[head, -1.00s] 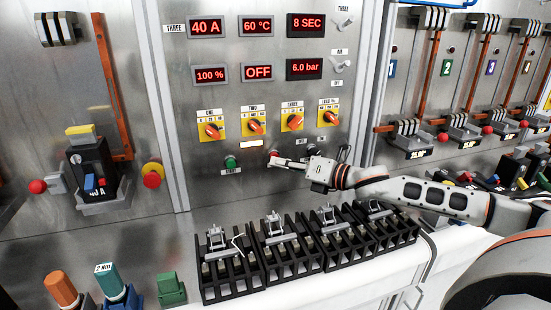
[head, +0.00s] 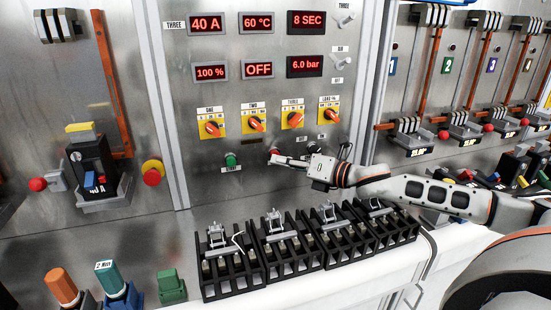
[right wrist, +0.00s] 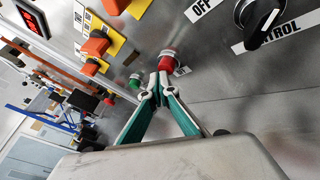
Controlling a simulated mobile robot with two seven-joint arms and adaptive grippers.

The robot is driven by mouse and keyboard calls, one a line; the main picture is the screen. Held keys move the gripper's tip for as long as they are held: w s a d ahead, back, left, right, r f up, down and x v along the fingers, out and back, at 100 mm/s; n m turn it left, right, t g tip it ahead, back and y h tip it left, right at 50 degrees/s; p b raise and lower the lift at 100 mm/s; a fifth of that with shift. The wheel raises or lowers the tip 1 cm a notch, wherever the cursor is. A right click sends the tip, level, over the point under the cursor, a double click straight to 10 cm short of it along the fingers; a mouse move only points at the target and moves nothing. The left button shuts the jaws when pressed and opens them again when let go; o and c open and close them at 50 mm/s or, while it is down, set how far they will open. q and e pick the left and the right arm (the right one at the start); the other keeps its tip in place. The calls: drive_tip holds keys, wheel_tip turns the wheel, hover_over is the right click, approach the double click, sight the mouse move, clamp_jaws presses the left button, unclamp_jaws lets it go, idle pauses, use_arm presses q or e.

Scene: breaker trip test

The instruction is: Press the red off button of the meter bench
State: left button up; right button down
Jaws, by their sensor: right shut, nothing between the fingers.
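The red off button (head: 274,151) sits on the grey meter bench panel (head: 212,180), right of the green start button (head: 231,160). My right gripper (head: 274,160) is shut and empty, its tips just in front of the red button and partly covering it. In the right wrist view the red button (right wrist: 167,64) shows directly beyond the closed tips (right wrist: 160,88). I cannot tell whether the tips touch it. The green button also shows in the right wrist view (right wrist: 134,82). My left gripper is not in view.
Orange rotary switches (head: 254,124) and a display reading OFF (head: 258,69) are above the buttons. A black knob (right wrist: 261,18) is close by in the wrist view. Black clamp racks (head: 290,262) stand on the white ledge below my right arm. A red mushroom button (head: 153,175) is further left.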

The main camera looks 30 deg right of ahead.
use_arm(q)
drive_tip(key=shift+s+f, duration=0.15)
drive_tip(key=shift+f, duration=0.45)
use_arm(e)
drive_tip(key=shift+s+a, duration=0.15)
drive_tip(key=shift+s, duration=0.35)
